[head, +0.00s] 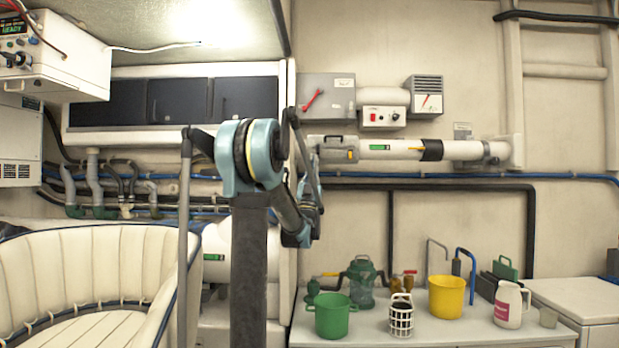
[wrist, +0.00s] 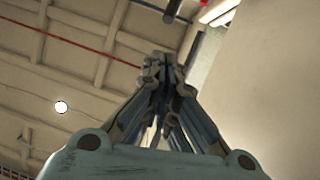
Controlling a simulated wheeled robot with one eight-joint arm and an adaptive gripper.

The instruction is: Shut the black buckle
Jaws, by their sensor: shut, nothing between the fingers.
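A white horizontal cylinder (head: 468,150) runs along the back wall in the head view. A black band (head: 432,150) wraps around it, with a thin yellow piece beside its left edge. This band may be the black buckle; it is too small to tell whether it is open or shut. No buckle shows in the wrist view. My gripper (wrist: 163,68) is shut and empty in the wrist view, its fingertips together against the ceiling and a pale wall. In the head view my arm hides the area left of the cylinder, and I cannot make out the fingertips.
A counter (head: 450,329) below holds a green bucket (head: 332,317), a white basket (head: 401,318), a yellow bucket (head: 446,297) and a white jug (head: 508,304). A cream seat (head: 90,262) stands at left.

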